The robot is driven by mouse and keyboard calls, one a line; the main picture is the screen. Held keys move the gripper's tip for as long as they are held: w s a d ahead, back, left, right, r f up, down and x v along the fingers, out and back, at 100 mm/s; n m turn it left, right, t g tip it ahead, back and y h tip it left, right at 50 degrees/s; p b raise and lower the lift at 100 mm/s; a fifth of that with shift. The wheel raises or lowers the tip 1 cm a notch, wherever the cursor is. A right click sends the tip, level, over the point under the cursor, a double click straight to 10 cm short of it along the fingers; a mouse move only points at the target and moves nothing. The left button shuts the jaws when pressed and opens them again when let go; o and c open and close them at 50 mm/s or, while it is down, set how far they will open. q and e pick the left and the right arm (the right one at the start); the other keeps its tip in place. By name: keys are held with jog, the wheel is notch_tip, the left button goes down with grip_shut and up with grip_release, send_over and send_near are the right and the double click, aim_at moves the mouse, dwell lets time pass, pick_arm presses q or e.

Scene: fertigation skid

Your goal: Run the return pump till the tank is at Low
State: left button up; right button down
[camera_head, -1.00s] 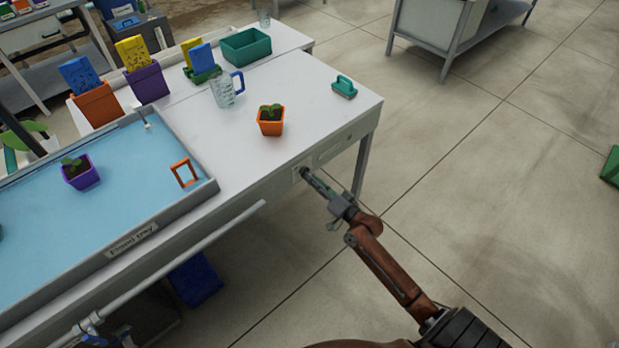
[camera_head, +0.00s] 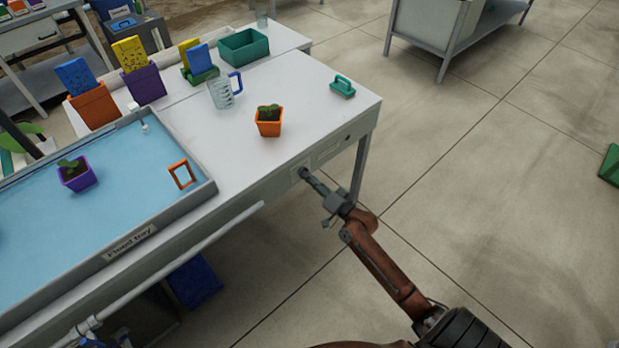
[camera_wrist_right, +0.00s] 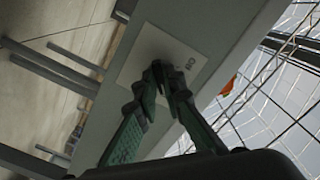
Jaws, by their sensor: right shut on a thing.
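My right gripper (camera_head: 305,174) is at the front side of the white table, against a small pale plate. In the right wrist view its fingertips (camera_wrist_right: 170,78) are closed together in front of that white plate (camera_wrist_right: 150,55), which has small dark lettering I cannot read. The fingers are shut on a small part at the plate that they mostly hide. The flood tray (camera_head: 208,190) holds pale blue water, with a labelled front wall. I see no tank or level mark that I can make out. My left gripper is not in view.
A pale pipe (camera_head: 180,270) runs along the front.

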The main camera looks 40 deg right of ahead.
dwell(0.4)
pick_arm(q)
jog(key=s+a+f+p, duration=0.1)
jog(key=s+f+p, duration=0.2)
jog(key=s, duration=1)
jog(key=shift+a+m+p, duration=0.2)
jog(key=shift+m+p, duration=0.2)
jog(key=shift+p, duration=1.35)
pick_arm(e)
jog(key=shift+n, duration=8.9)
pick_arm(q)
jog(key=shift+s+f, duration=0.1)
pick_arm(e)
jog(key=c, duration=2)
grip_release()
jog(key=shift+c, duration=0.2)
